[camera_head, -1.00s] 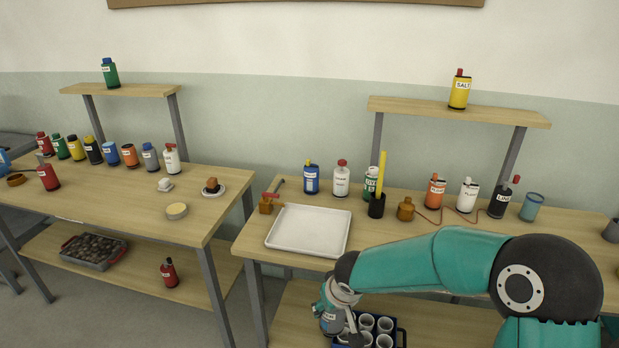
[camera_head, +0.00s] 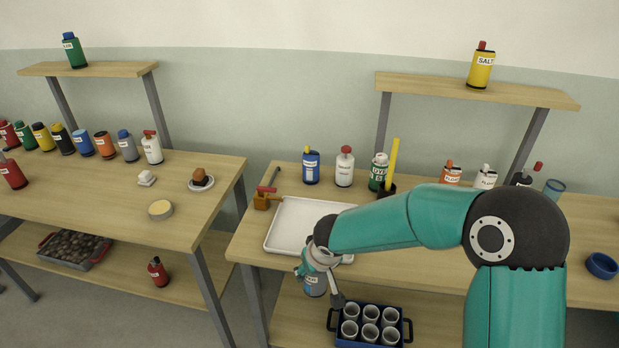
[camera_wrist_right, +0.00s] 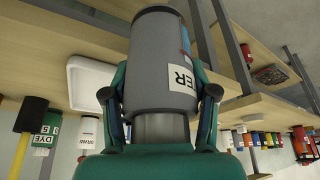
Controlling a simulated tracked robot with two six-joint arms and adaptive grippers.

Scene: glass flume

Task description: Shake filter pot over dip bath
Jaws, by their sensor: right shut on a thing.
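The grey pot (camera_head: 314,285) hangs from my right gripper (camera_head: 319,259), in front of the table's front edge and above the lower shelf. In the right wrist view the grey pot (camera_wrist_right: 158,60) fills the middle; the end of its white label reads "TER". The two teal fingers of my right gripper (camera_wrist_right: 158,95) are shut on its sides. No label "dip bath" is readable. A shallow white tray (camera_head: 290,213) lies on the table behind the pot, partly hidden by my right arm; it also shows in the right wrist view (camera_wrist_right: 88,78). My left gripper is out of view.
A blue crate (camera_head: 398,345) of white cups stands on the lower shelf, right of the pot. Bottles, including a blue one (camera_head: 311,166) and a white one (camera_head: 344,166), line the table's back. A brown item with a red handle (camera_head: 264,198) sits left of the tray.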

